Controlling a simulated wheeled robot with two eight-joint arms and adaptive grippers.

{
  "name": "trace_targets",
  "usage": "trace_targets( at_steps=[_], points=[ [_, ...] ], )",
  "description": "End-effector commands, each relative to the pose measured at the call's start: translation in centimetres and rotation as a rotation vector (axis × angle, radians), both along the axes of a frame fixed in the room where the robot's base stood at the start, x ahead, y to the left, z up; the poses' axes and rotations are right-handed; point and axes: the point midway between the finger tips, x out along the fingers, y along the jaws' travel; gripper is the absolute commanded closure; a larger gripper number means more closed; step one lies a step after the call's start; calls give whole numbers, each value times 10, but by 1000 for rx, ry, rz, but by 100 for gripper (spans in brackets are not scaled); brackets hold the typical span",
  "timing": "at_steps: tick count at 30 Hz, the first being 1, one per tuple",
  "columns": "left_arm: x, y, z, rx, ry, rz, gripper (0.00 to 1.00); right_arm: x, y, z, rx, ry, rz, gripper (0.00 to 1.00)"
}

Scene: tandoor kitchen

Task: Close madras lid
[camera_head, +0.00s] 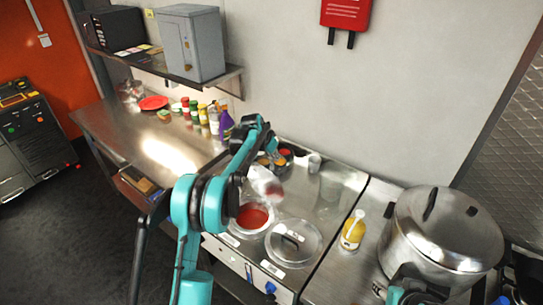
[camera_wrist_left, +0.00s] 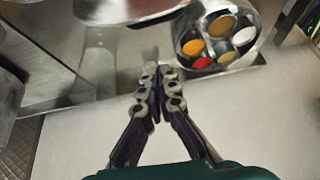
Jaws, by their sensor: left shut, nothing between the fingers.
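A pot of red sauce (camera_head: 252,217) sits open in the steel counter. A shiny round lid (camera_head: 264,184) stands tilted up behind it, partly behind my left arm. In the left wrist view a metal disc with a reddish reflection (camera_wrist_left: 130,10), apparently this lid, shows at the top edge. A second pot to the right is covered by a flat steel lid (camera_head: 293,240) with a handle. My left gripper (camera_wrist_left: 158,75) is shut and empty, above the counter behind the tilted lid. In the head view its fingers are hard to make out.
A round spice tin (camera_wrist_left: 217,35) stands close to my left gripper. A large steel pot (camera_head: 440,240) and a yellow bottle (camera_head: 353,230) stand at the right. Bottles and jars (camera_head: 205,112) line the left counter under a shelf (camera_head: 150,65). The wall is close behind.

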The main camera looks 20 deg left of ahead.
Motion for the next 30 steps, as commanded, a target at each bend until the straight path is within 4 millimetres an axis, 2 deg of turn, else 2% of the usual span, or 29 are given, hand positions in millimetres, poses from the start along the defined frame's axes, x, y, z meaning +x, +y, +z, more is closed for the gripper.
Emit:
trace_targets(
  at_steps=[3,9,18,30],
  points=[
    [12,-5,-22,0,0,1,100,0,0,-2,0,0,0,56],
    [29,-12,-53,0,-1,0,100,0,0,-3,0,0,0,56],
    [-3,2,-58,-1,-1,1,100,0,0,-4,0,0,0,56],
    [-8,4,-59,-1,-2,1,100,0,0,-4,0,0,0,56]
  ],
)
